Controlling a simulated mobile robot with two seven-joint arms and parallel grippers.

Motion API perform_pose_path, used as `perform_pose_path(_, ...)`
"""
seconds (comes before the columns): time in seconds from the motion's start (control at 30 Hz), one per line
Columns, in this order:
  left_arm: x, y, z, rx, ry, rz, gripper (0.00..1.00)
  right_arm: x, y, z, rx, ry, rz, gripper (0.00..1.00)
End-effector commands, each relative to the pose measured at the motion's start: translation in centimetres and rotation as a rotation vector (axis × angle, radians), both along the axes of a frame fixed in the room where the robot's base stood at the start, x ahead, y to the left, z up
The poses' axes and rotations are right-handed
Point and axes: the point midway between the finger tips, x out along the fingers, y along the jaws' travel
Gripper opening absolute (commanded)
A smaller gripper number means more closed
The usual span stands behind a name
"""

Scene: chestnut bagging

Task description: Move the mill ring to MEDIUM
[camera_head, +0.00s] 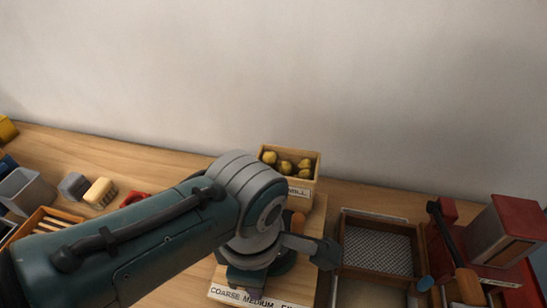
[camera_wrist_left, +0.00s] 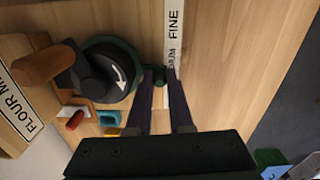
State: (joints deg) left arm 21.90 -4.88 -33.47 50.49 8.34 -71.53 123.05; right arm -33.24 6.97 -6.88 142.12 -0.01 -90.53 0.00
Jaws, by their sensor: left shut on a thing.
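The flour mill's dark green ring (camera_wrist_left: 100,42) shows in the left wrist view around a black hub (camera_wrist_left: 104,72) with a white curved arrow. A small dark lug (camera_wrist_left: 159,77) sticks out from the ring. My left gripper (camera_wrist_left: 160,73) has its two fingers on either side of this lug and is shut on it. The lug is by the label strip (camera_wrist_left: 174,28), near the partly hidden word MEDIUM; FINE lies farther along. In the head view the COARSE–MEDIUM–FINE label (camera_head: 247,297) is at the bottom, and my left arm hides most of the mill. My right gripper is out of view.
The mill's wooden handle (camera_wrist_left: 42,66) is left of the hub in the wrist view. In the head view, a wooden box of chestnuts (camera_head: 304,187) stands behind the mill. A mesh tray (camera_head: 345,240) and a red-topped device (camera_head: 518,218) are to the right; brushes and bins are left.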

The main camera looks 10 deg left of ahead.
Motion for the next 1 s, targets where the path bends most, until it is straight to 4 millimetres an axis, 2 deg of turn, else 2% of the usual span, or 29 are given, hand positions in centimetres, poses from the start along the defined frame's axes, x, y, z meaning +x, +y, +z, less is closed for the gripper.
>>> perform_pose_path(0.23,-0.1,-0.5,0.07,-0.001,0.003,0.063,0.0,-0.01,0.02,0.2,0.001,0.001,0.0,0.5)
perform_pose_path(0.67,-0.05,-0.52,0.07,0.0,0.002,0.073,0.0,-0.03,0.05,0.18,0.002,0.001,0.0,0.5)
perform_pose_path(0.7,-0.05,-0.52,0.07,0.0,0.001,0.073,0.23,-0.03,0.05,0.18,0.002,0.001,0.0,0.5)
perform_pose_path(0.77,-0.03,-0.52,0.06,0.0,0.001,0.072,0.29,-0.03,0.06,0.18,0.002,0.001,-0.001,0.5)
perform_pose_path(0.8,-0.03,-0.51,0.06,0.0,0.001,0.072,0.32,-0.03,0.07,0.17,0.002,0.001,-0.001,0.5)
perform_pose_path(1.0,-0.01,-0.49,0.06,0.0,0.0,0.072,0.32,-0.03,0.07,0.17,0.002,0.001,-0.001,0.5)
